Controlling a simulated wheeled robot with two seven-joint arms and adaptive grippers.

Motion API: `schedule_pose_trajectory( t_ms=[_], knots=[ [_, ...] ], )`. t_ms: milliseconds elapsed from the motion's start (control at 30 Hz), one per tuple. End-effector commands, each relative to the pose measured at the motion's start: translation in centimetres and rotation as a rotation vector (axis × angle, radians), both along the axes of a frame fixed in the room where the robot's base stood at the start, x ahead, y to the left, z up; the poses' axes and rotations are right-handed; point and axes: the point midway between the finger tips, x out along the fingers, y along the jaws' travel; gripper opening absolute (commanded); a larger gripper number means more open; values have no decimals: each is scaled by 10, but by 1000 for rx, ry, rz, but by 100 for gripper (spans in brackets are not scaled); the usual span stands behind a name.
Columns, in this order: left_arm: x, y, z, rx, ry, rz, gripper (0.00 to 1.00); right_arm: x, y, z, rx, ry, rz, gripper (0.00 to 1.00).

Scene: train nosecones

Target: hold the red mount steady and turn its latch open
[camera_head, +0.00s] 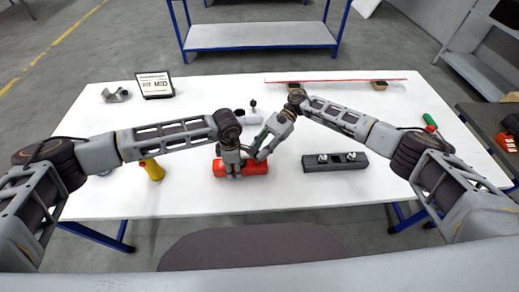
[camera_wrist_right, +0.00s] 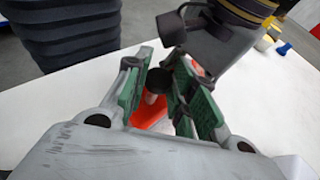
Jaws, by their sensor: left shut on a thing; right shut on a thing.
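The red mount (camera_head: 262,169) lies lengthwise on the white table near its front middle. My left gripper (camera_head: 232,172) comes down over its left part and is shut on it. My right gripper (camera_head: 256,157) reaches down from the right to the top of the mount, close beside the left one. In the right wrist view, a dark round latch knob (camera_wrist_right: 158,81) sits between the green-padded fingers of my right gripper (camera_wrist_right: 167,88), which is shut on it. The red mount (camera_wrist_right: 150,110) shows below the knob. The fingers hide much of the latch, so its turn angle cannot be told.
A dark block with two silver parts (camera_head: 335,160) lies right of the mount. A yellow part (camera_head: 152,169) stands left. A white part (camera_head: 222,115) lies behind my grippers. A sign (camera_head: 155,85), a metal bracket (camera_head: 116,95) and a red rail (camera_head: 335,80) are farther back.

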Motion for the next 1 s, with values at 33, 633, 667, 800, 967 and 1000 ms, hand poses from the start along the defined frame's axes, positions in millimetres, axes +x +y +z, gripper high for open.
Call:
schedule_pose_trajectory(
  t_ms=[33,633,667,800,967,1000],
  knots=[
    [0,0,0,0,0,0,32,-1,0,-1,1,1,-17,1],
    [0,-1,0,-2,0,0,32,-3,-1,0,0,1,-209,1],
    [0,-1,0,-2,0,0,32,-3,-1,0,0,1,-210,1],
    [0,-1,0,-2,0,0,32,-3,-1,0,1,1,-211,1],
    [0,-1,0,-2,0,-1,32,-3,-1,0,0,1,-210,30],
    [0,-1,0,-2,0,-1,32,-3,-1,0,0,1,-210,35]
  ],
)
